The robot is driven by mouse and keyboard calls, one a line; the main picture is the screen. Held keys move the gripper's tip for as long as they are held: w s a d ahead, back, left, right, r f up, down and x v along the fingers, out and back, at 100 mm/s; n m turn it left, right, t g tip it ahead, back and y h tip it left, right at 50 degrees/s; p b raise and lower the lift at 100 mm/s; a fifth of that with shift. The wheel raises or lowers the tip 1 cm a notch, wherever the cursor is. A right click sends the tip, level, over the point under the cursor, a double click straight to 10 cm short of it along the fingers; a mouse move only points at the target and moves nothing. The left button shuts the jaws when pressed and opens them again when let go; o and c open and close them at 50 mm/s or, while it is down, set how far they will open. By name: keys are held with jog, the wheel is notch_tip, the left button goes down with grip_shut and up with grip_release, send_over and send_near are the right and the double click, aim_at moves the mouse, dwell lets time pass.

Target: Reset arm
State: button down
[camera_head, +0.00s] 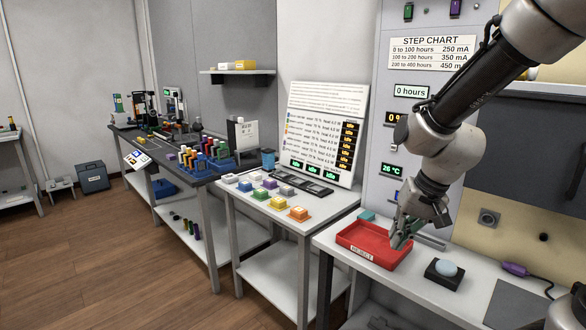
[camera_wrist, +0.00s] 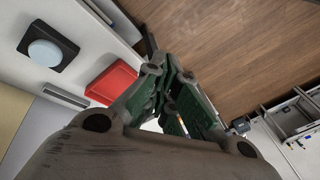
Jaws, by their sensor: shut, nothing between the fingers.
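My gripper (camera_head: 402,240) hangs at the end of my arm over the right part of the red tray (camera_head: 350,244) in the head view. Its green-padded fingers are shut with nothing between them. In the wrist view the gripper (camera_wrist: 160,65) points out over the wooden floor, and the red tray (camera_wrist: 113,82) shows to its left. The tray looks empty where it is visible, and my fingers hide part of its right side. I cannot tell the exact height of the fingers above the tray.
A black block with a pale round dome (camera_head: 446,268) stands right of the tray, near a purple handheld tool (camera_head: 516,269). A grey panel with readouts rises behind. The left bench (camera_head: 298,224) holds several coloured blocks and a sloped display board (camera_head: 325,130).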

jog(key=s+d+r+n+t+h, duration=0.1)
jog(key=s+d+r+h, duration=0.1)
jog(key=s+d+r, duration=0.9)
jog(key=s+d, duration=0.1)
jog(key=s, duration=0.3)
jog(key=shift+s+d+r+n+t+h, duration=0.2)
jog(key=shift+d+r+n+t+h, duration=0.1)
jog(key=shift+r+t, duration=0.1)
dwell(0.3)
